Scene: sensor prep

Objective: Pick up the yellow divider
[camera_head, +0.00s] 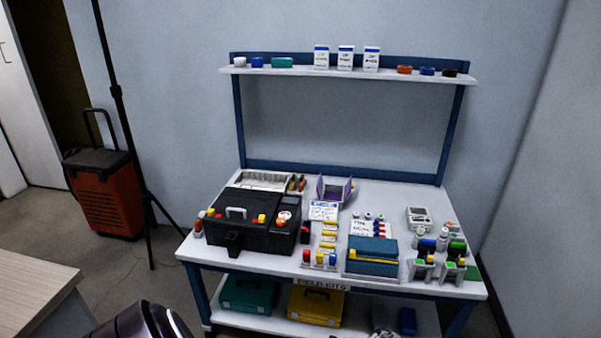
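Several small yellow pieces (328,239) lie in a column near the middle of the workbench. A yellow strip (373,261) runs along the front of a teal case (372,246) to their right. I cannot tell which of these is the yellow divider; they are too small to make out. No gripper fingers show in the head view. A dark rounded part of my own arm shows at the bottom left edge, away from the bench.
The workbench (190,249) is crowded. A black toolbox (250,238) stands left, an open purple box (335,192) behind, bottles and green-topped stands (455,268) right. An upper shelf (300,71) holds small boxes. A tripod (121,120) and orange case (105,200) stand left.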

